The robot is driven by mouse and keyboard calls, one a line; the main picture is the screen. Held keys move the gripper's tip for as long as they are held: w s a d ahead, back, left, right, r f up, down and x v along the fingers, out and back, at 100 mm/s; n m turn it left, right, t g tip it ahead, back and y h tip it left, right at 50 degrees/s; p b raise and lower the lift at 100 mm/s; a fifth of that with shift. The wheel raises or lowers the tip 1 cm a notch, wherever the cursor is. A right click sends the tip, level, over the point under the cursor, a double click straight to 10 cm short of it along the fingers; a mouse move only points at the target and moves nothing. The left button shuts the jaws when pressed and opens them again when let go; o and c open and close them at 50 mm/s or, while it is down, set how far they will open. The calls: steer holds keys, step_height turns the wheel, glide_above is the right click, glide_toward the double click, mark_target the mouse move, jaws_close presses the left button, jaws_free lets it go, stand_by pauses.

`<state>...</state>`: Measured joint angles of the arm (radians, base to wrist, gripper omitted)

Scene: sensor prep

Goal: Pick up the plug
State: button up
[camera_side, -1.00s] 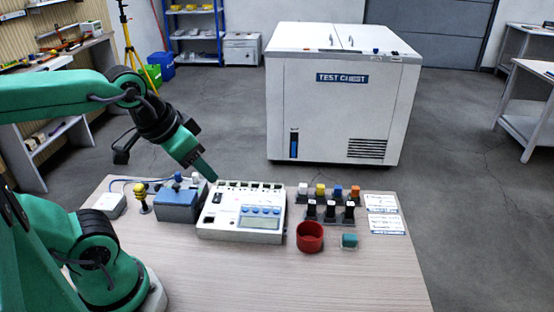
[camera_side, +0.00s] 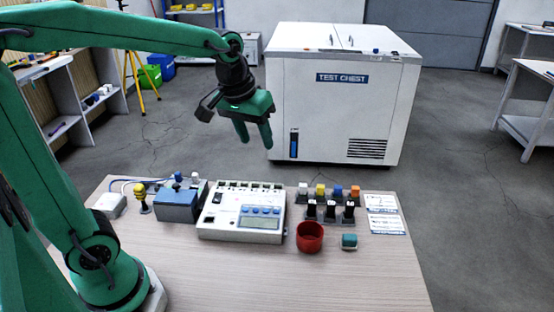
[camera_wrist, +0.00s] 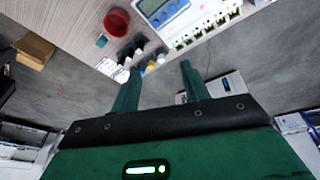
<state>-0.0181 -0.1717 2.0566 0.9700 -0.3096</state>
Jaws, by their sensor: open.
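Several small plug-like pieces stand in two rows at the right of the table. The back row has a white plug (camera_side: 303,189), a yellow plug (camera_side: 320,190), a blue plug (camera_side: 338,191) and an orange plug (camera_side: 354,192). In front is a row of black plugs (camera_side: 330,210) with pale tops. I cannot tell which one is meant. My gripper (camera_side: 255,139) is open and empty, fingers pointing down, high above the far side of the meter (camera_side: 220,225). In the wrist view, the gripper (camera_wrist: 160,68) has both fingers apart, with the blurred plugs beyond the left finger.
A red cup (camera_side: 310,240) and a small teal block (camera_side: 349,241) sit at the front right. A blue box (camera_side: 177,206) and a yellow-topped black piece (camera_side: 140,195) stand left of the meter. Printed cards (camera_side: 386,224) lie at right. The table front (camera_side: 230,280) is clear.

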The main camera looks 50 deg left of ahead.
steer(key=w+f+n+g, duration=0.25)
steer(key=w+f, duration=0.25)
steer(key=w, duration=0.5)
steer(key=n, duration=0.3)
glide_above(303, 185)
steer(key=shift+m+g, duration=0.25)
steer(key=shift+g, duration=0.1)
step_height(303, 185, down, 10)
steer(key=shift+r, duration=0.2)
steer(key=shift+w+a+f, duration=0.1)
steer(key=shift+w+f, duration=0.2)
steer(key=shift+f, duration=1.35)
steer(key=shift+f, duration=0.1)
steer(key=shift+s+f, duration=0.15)
steer(key=shift+f, duration=1.1)
steer(key=shift+s+f, duration=0.1)
steer(key=shift+f, duration=1.15)
jaws_close()
